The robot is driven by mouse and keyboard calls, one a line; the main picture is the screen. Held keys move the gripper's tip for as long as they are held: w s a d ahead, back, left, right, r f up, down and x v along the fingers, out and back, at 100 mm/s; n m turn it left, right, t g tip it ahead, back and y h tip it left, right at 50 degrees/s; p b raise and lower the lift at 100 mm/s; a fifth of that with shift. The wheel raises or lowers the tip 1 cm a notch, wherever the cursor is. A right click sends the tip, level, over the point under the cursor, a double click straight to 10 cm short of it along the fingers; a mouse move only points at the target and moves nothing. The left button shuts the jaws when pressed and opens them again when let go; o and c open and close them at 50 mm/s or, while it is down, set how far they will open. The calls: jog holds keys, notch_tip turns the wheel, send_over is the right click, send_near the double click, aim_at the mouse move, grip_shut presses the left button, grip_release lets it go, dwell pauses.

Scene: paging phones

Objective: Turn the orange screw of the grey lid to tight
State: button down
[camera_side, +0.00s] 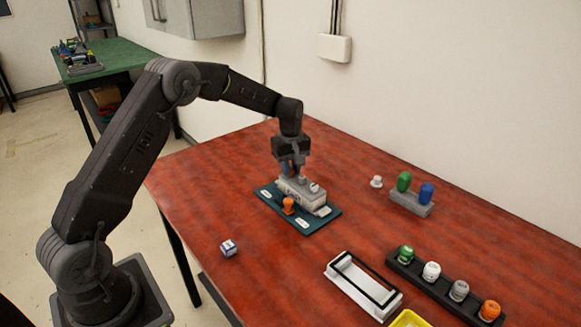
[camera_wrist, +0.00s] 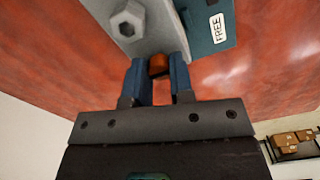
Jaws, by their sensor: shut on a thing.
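The grey lid (camera_side: 291,192) is a block lying on a teal board (camera_side: 263,201). In the wrist view the lid (camera_wrist: 153,38) fills the top middle, with a pale hexagonal bolt head (camera_wrist: 128,22) on it. My gripper (camera_side: 292,173) points down at the lid's far left end. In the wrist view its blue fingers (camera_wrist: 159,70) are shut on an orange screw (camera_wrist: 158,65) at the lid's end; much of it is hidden. The screw's turn position cannot be read.
A small blue-and-white cube (camera_side: 228,248) lies at the front. A white open frame (camera_side: 361,287), a black rack (camera_side: 440,282) of coloured caps and a grey holder (camera_side: 411,204) stand to the right. Red tabletop is clear left of the board.

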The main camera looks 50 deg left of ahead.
jog(key=m, duration=0.8)
jog(key=shift+m, duration=0.3)
jog(key=m, duration=0.4)
jog(key=shift+m, duration=2.4)
jog(key=c, duration=1)
grip_release()
